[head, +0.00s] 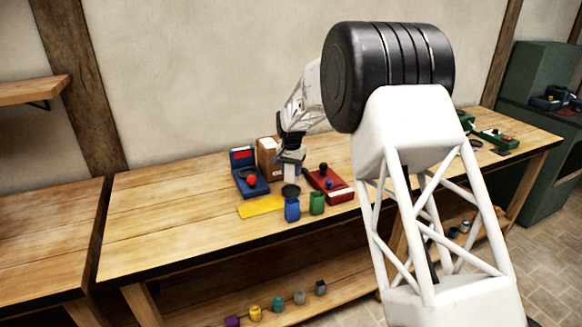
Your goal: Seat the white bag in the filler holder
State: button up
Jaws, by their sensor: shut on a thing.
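My gripper (290,161) points down over the middle of the wooden workbench, shut on the white bag (290,173). The bag is small and pale and hangs roughly upright below the jaws; its top is hidden by them. Just below it in the picture is a dark round piece (291,190), which may be the filler holder. I cannot tell whether the bag touches it or is apart. A blue bag (292,210) and a green bag (317,203) stand just in front.
A blue device (249,182) with a red knob and a brown box (268,159) stand left of the gripper. A red device (330,185) is to the right. A yellow sheet (261,207) lies in front. The bench's left part (165,215) is clear.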

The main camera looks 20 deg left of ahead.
aim_at(291, 180)
jog(key=shift+f, duration=2.05)
jog(key=shift+f, duration=0.7)
dwell(0.5)
jog(key=o, duration=0.7)
jog(key=shift+r, duration=0.2)
jog(key=shift+r, duration=5.3)
